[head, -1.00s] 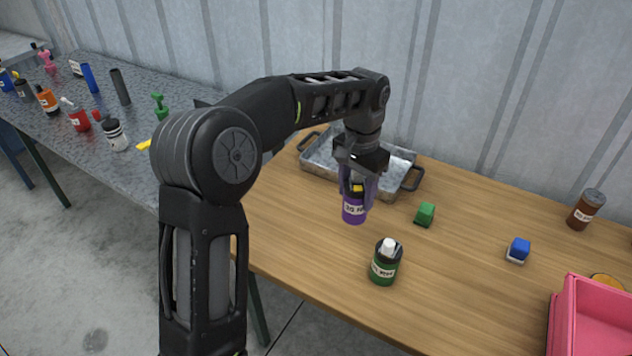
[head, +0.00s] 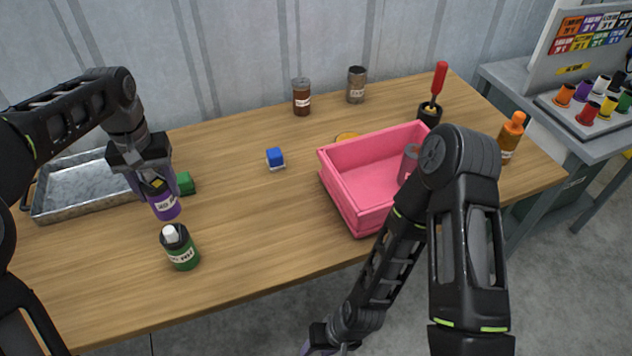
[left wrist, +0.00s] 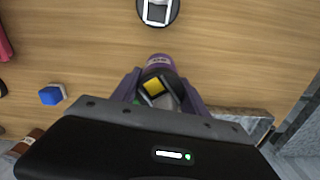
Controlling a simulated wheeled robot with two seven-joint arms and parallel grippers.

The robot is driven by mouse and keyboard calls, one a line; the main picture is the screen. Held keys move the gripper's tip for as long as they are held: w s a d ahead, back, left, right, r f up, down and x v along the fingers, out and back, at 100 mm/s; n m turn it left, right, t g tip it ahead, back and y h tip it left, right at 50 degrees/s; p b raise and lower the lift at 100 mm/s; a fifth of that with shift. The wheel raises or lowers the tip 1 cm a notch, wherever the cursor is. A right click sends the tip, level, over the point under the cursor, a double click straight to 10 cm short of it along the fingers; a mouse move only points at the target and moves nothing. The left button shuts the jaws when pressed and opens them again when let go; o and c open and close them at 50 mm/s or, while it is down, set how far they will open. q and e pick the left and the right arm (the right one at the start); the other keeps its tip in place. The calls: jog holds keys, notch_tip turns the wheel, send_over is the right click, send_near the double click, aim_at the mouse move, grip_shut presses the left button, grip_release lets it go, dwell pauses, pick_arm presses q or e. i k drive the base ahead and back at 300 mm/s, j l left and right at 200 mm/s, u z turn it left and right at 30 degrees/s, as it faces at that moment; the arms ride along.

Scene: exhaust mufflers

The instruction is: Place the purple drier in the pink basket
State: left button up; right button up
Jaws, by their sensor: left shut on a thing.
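The purple drier (head: 167,208) is a small purple bottle with a white label and a yellow mark on top. My left gripper (head: 155,187) is shut on its upper part, at the left of the wooden table. In the left wrist view the drier (left wrist: 158,62) sits between the two purple fingers (left wrist: 157,90). I cannot tell whether its base touches the table. The pink basket (head: 345,193) stands to the right on the same table, with a grey item partly visible inside. My right gripper (head: 322,350) is at the bottom edge, mostly cut off, below the table's front edge.
A green bottle with a white cap (head: 180,250) stands in front of the drier. A green block (head: 186,184) is beside it and a metal tray (head: 60,212) behind left. A blue block (head: 275,157) lies towards the basket. Brown jars (head: 301,98) stand at the back.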

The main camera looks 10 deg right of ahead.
aim_at(366, 196)
jog(key=j+z, duration=0.25)
jog(key=z, duration=0.2)
jog(key=k+j+z, duration=0.15)
jog(key=z, duration=0.25)
jog(key=k+j+z, duration=0.1)
jog(key=z, duration=0.35)
jog(key=k+j+z, duration=0.15)
jog(key=z, duration=0.75)
jog(key=i, duration=0.05)
